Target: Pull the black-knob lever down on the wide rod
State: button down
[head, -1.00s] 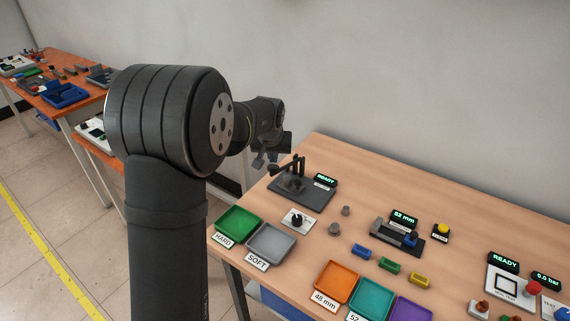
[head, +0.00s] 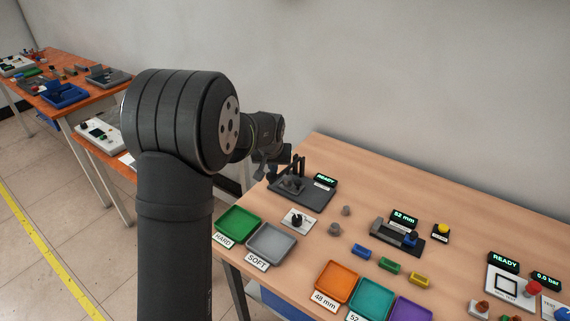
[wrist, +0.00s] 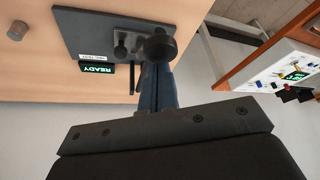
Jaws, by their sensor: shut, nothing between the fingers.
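The lever device (head: 308,193) is a dark base plate with upright posts, at the table's far left corner in the head view. In the wrist view its dark plate (wrist: 92,28) shows upside down. A round black knob (wrist: 160,46) stands out close to the camera there. My gripper (head: 268,165) is shut and empty, just left of the posts in the head view. In the wrist view my shut fingers (wrist: 157,78) reach up to the knob's lower edge; I cannot tell whether they touch it. The lever's arm is mostly hidden, and a wide rod is not clearly visible.
A READY display (head: 325,180) stands at the device's right. A wall is behind the table.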

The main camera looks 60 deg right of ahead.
jog(key=shift+f, duration=1.75)
notch_tip(320, 180, up, 13)
dwell(0.4)
send_over(274, 175)
jog(key=shift+w+d+f, duration=0.15)
jog(key=shift+f, duration=1.35)
jog(key=shift+w+d+f, duration=0.1)
jog(key=shift+f, duration=1.4)
